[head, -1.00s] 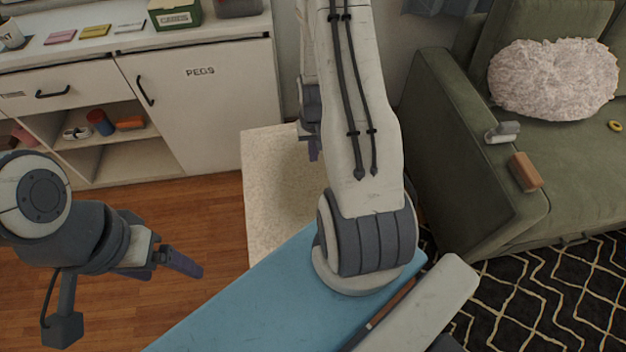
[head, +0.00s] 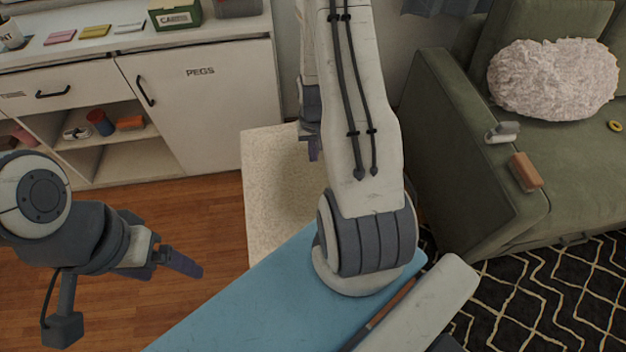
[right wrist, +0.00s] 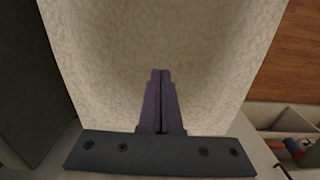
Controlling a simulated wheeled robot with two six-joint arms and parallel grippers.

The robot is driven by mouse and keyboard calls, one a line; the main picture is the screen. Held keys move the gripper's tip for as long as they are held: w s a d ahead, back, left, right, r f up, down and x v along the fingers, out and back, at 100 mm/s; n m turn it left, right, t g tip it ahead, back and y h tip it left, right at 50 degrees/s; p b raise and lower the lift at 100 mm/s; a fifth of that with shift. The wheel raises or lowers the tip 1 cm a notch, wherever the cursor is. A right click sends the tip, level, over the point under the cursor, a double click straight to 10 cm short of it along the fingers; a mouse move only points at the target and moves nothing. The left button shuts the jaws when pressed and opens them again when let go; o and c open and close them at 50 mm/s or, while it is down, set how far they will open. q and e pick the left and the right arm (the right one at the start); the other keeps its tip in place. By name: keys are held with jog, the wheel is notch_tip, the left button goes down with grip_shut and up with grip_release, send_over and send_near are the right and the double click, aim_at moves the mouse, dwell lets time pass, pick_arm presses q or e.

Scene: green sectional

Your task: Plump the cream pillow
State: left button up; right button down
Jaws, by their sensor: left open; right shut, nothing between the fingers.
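The fluffy cream pillow (head: 553,80) lies on the green sofa seat (head: 585,160) against the backrest, at the upper right of the head view. It looks plump and rumpled. My right gripper (head: 314,150) is shut and empty, well left of the pillow and partly hidden behind my own arm. In the right wrist view its purple fingers (right wrist: 160,75) are together, over a cream speckled surface (right wrist: 230,60). The pillow does not show there. My left gripper (head: 180,262) is open and empty at the lower left, far from the pillow.
A white cabinet (head: 215,110) with open shelves stands at the back left. The sofa arm (head: 450,150) rises between my right arm and the pillow. A grey-white item (head: 503,132) and an orange-brown block (head: 525,172) rest on it. A yellow ring (head: 615,126) lies near the pillow.

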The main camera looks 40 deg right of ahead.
jog(key=shift+f, duration=0.15)
dwell(0.4)
jog(key=shift+f+b, duration=0.65)
jog(key=shift+f, duration=0.15)
jog(key=shift+r, duration=0.1)
dwell(0.5)
jog(key=shift+r+p, duration=0.8)
jog(key=shift+p, duration=0.1)
jog(key=shift+f, duration=0.2)
jog(key=shift+f+b, duration=0.65)
